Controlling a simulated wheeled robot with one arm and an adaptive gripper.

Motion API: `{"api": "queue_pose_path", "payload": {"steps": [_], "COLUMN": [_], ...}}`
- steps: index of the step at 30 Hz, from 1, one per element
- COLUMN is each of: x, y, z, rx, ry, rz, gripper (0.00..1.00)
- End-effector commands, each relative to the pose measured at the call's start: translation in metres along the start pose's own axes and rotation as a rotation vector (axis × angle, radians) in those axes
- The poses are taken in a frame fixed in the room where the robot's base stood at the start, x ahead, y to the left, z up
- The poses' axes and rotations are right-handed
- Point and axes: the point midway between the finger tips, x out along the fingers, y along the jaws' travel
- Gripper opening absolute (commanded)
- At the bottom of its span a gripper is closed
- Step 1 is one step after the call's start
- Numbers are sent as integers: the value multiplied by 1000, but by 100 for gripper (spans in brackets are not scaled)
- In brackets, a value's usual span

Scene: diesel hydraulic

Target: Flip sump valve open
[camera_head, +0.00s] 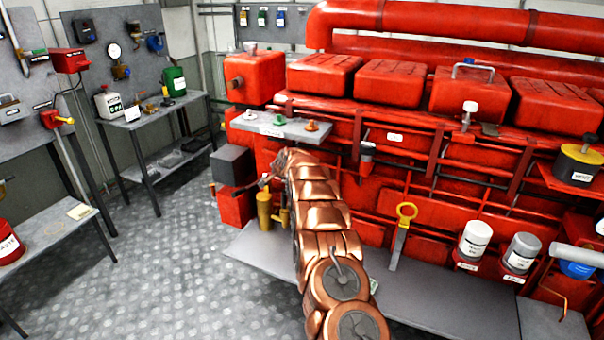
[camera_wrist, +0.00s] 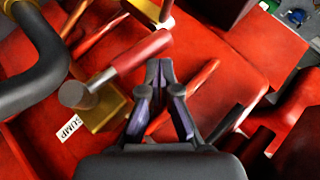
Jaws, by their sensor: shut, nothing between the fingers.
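The sump valve shows in the wrist view as a brass body (camera_wrist: 108,108) with a grey round pivot and a lever with a red grip (camera_wrist: 142,52). The lever slants up and right from the pivot. A white SUMP label (camera_wrist: 70,128) lies beside the body. My gripper (camera_wrist: 160,68) is shut and empty, its fingertips just below and near the red grip's end; I cannot tell whether they touch. In the head view my copper arm reaches down to the engine's left end, near brass fittings (camera_head: 264,208), and the valve's lever is not clear there.
A thick dark grey pipe (camera_wrist: 38,60) curves at the wrist view's left. Thin red rods lie close around the fingers. In the head view, the red engine (camera_head: 400,130) fills the right, a yellow-ringed dipstick (camera_head: 402,235) stands right of my arm, and the floor (camera_head: 180,260) at left is clear.

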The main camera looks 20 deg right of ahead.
Motion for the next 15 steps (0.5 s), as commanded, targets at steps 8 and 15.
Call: {"api": "queue_pose_path", "payload": {"steps": [8,15], "x": [10,12], "y": [0,1], "z": [13,12], "rx": [-4,-3], "ry": [-7,-6], "rz": [0,-1], "gripper": [0,0]}}
